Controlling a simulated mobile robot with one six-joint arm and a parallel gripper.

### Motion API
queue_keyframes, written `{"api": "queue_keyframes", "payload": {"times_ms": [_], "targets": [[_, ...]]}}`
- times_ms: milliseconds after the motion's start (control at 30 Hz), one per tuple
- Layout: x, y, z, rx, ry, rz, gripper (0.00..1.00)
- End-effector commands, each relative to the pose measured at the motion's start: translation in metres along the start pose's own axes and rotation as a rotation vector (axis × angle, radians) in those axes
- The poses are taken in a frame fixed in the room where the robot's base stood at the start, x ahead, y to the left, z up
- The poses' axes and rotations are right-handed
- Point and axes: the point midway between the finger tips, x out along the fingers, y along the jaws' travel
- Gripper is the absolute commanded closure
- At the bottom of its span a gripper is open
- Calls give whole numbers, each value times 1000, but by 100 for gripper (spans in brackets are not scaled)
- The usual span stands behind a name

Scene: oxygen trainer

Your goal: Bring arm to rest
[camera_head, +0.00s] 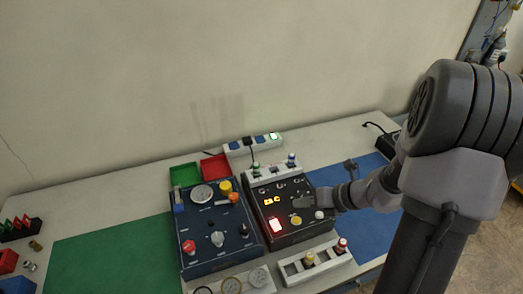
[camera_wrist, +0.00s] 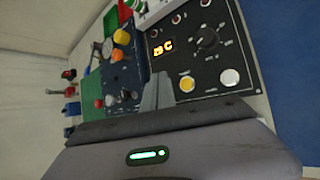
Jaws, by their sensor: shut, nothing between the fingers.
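My arm reaches in from the right in the head view. My gripper (camera_head: 312,199) is over the right part of the black control panel (camera_head: 290,232), near its dark knob. In the wrist view the shut, empty gripper (camera_wrist: 157,92) points at the panel, between the lit display (camera_wrist: 161,48) and the yellow button (camera_wrist: 187,84). I cannot tell whether the fingertips touch the panel. The display shows orange characters. In the head view a red lit switch (camera_head: 277,225) glows on the panel; the gripper hides it in the wrist view.
A blue panel (camera_head: 215,255) with gauge and knobs stands left of the black one. Racks (camera_head: 312,262) with knobbed parts stand in front, and a power strip (camera_head: 252,144) lies behind. Green (camera_head: 110,255) and blue mats (camera_head: 365,222) lie mostly bare at both sides.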

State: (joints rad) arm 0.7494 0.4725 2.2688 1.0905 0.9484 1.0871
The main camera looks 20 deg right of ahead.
Motion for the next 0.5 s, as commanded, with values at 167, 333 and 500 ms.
{"api": "queue_keyframes", "payload": {"times_ms": [167, 333, 500], "targets": [[-10, 76, -2, -557, 94, 42, 100], [-49, 184, -57, -1716, 268, 114, 100], [-90, 215, -103, -2599, 405, 102, 100]]}}
